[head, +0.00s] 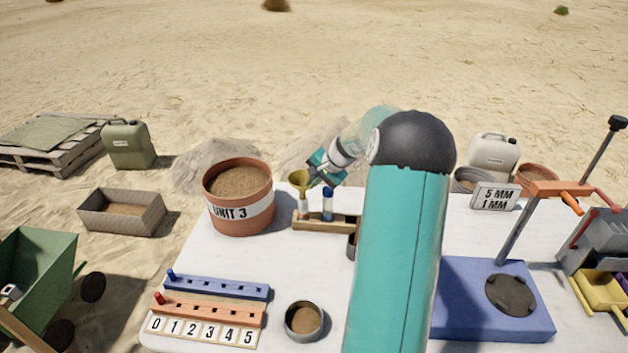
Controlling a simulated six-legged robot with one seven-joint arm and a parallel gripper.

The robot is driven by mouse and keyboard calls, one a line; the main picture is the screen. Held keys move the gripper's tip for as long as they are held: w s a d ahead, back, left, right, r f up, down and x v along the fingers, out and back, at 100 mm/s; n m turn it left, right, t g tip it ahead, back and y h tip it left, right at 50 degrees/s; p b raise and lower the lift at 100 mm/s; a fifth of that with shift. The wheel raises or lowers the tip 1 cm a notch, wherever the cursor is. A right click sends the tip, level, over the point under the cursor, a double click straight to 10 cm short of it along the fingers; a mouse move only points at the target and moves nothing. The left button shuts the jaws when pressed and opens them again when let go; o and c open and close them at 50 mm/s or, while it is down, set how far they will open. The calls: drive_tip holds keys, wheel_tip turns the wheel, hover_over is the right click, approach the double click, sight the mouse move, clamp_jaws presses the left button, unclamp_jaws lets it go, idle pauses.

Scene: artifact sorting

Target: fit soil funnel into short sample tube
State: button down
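The soil funnel (300,181) is a small yellow-brass cone with its wide mouth up, above the left end of a wooden tube rack (340,227). A pale sample tube (303,209) stands in the rack directly below the funnel. The funnel's stem meets the tube's top in the picture, but I cannot tell how far it is inside.
A terracotta pot marked UNIT 3 (238,200) stands close to the left of the rack. Blue (218,286) and orange (208,310) peg strips and a small round dish (304,320) lie in front. A blue-based press (490,300) is at right.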

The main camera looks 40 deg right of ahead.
drive_tip(key=shift+f, duration=1.9)
drive_tip(key=c, duration=1.6)
unclamp_jaws()
drive_tip(key=v, duration=1.3)
drive_tip(key=shift+s+r, duration=0.1)
drive_tip(key=shift+r, duration=0.25)
